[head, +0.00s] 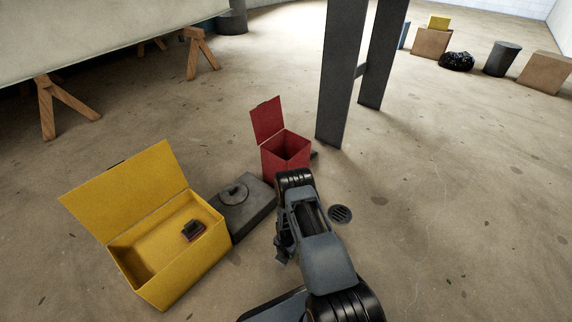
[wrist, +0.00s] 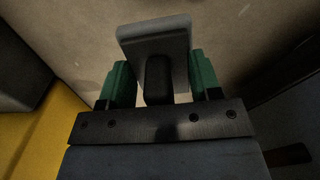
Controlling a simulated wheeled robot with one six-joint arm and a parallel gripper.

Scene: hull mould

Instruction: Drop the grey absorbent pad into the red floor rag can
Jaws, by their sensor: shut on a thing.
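My gripper (wrist: 160,78) shows in the wrist view, its green fingers closed on either side of a dark block joined to a light grey slab. I take this to be the grey absorbent pad (wrist: 155,36), held in the jaws. In the head view my arm hides most of the gripper, and the pad cannot be made out. The red floor rag can (head: 286,152) stands on the floor at the centre, just beyond my arm, with its lid raised at the back left. Its inside looks empty where visible.
An open yellow box (head: 190,268) with a small dark and red item (head: 193,231) inside stands at the left. A dark grey box (head: 245,208) sits between it and the can. Dark posts (head: 338,80) rise behind the can. Floor at the right is clear around a drain (head: 340,214).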

